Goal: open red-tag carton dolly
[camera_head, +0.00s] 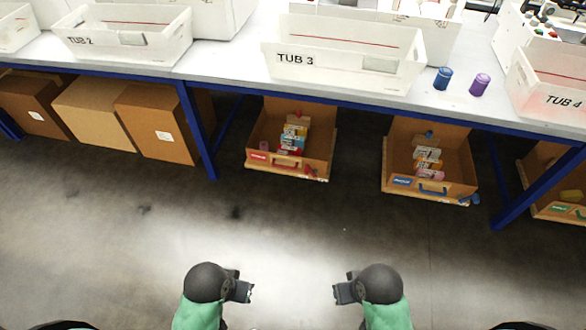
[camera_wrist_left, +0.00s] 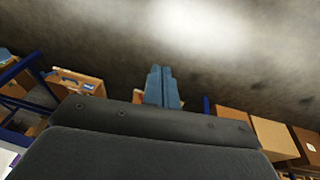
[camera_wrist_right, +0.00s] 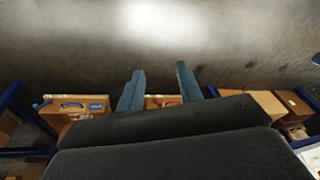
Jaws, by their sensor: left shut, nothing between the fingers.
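The red-tag carton dolly (camera_head: 321,155) is an open-topped brown carton on a low wooden base, on the floor under the table. Its front has a red tag (camera_head: 257,156) and a red handle; several small packages are inside. The table edge hides its back. Its front also shows between the fingers in the right wrist view (camera_wrist_right: 163,101). My left gripper (camera_head: 250,291) is shut and empty, in front of the dolly and apart from it; its fingers meet in the left wrist view (camera_wrist_left: 162,70). My right gripper (camera_head: 336,293) is open and empty, its fingers apart (camera_wrist_right: 160,72).
A blue-tag carton (camera_head: 395,165) stands right of it, and a green-tag carton (camera_head: 555,209) is farther right. Blue table legs (camera_head: 198,130) flank this bay. Closed brown boxes (camera_head: 160,120) stand left. White tubs (camera_head: 345,68) are on the table. The floor in front is clear.

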